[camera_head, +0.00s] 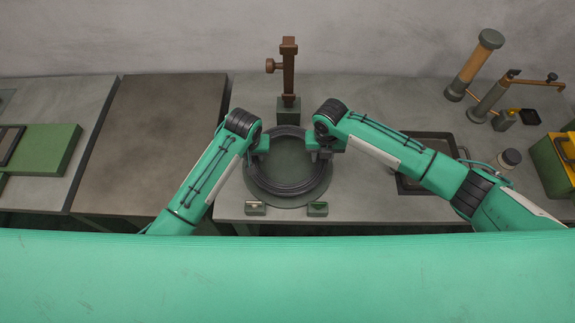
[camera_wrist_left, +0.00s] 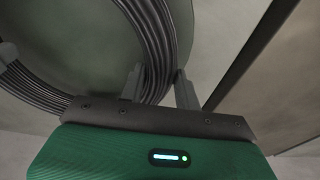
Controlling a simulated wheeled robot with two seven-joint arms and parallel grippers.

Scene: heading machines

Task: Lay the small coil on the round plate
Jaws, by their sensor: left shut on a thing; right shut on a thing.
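The small coil (camera_head: 290,190) is a dark ring of wire strands lying over the round plate (camera_head: 278,203), a grey-green disc seen inside the ring and along its near edge. I cannot tell whether the coil touches the plate or is held just above it. My left gripper (camera_head: 263,146) is shut on the coil's left far side. In the left wrist view the coil's strands (camera_wrist_left: 157,45) pass between the left gripper's two fingers (camera_wrist_left: 158,88), with the plate (camera_wrist_left: 85,45) behind. My right gripper (camera_head: 321,153) is shut on the coil's right far side; its fingertips are partly hidden.
A brown post on a green block (camera_head: 288,105) stands just behind the plate. Two small green blocks (camera_head: 255,208) (camera_head: 317,209) sit at its near edge. A dark tray (camera_head: 410,183) lies right, partly under my right arm. Cylindrical tools (camera_head: 473,66) stand at the back right.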

